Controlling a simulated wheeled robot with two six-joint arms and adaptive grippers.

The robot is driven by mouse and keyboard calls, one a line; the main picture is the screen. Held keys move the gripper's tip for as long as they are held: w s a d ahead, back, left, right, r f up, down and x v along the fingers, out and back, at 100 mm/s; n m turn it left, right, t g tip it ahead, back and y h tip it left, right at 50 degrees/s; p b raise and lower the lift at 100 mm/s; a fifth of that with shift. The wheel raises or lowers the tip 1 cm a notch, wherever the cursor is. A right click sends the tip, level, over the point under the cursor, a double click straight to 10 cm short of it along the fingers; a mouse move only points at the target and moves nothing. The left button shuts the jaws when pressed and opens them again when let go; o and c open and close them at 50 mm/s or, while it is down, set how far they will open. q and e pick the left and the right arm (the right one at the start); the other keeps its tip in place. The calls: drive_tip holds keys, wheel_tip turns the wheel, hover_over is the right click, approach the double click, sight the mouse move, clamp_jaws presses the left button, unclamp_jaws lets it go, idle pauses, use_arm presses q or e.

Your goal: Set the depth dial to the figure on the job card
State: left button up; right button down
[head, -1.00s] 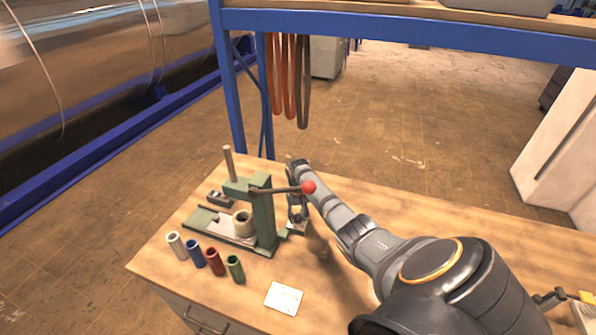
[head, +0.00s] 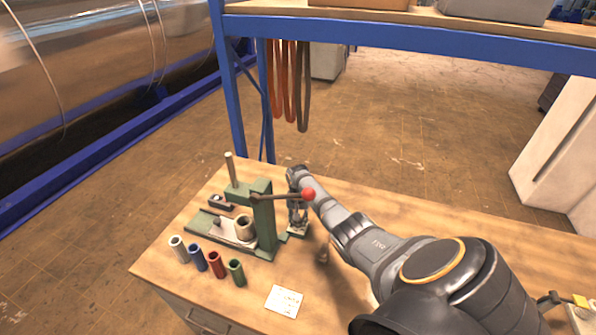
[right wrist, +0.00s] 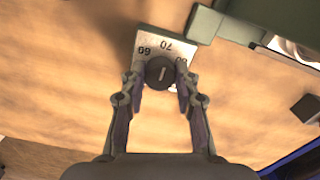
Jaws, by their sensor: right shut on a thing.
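The depth dial is a dark round knob (right wrist: 160,73) with a pale line, on a light plate (right wrist: 149,42) with printed figures. I make out 60 and 70, and a partly covered figure that may be 80. The pale line points roughly toward 70. My right gripper (right wrist: 162,77) has its fingertips on either side of the knob and is shut on it; the right gripper also shows beside the press (head: 298,215). The job card (head: 284,301) lies flat on the bench; its writing is too small to read. My left gripper is not in view.
The green press (head: 264,220) with a red-ball lever (head: 308,194) stands left of my right gripper, close to it. White, blue, red and green tubes (head: 216,264) stand in front. A blue rack (head: 400,33) rises behind the bench.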

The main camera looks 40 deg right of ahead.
drive_tip(key=shift+w+d+r, duration=0.1)
drive_tip(key=c, duration=1)
unclamp_jaws()
wheel_tip(320, 180, up, 12)
drive_tip(key=shift+f, duration=0.1)
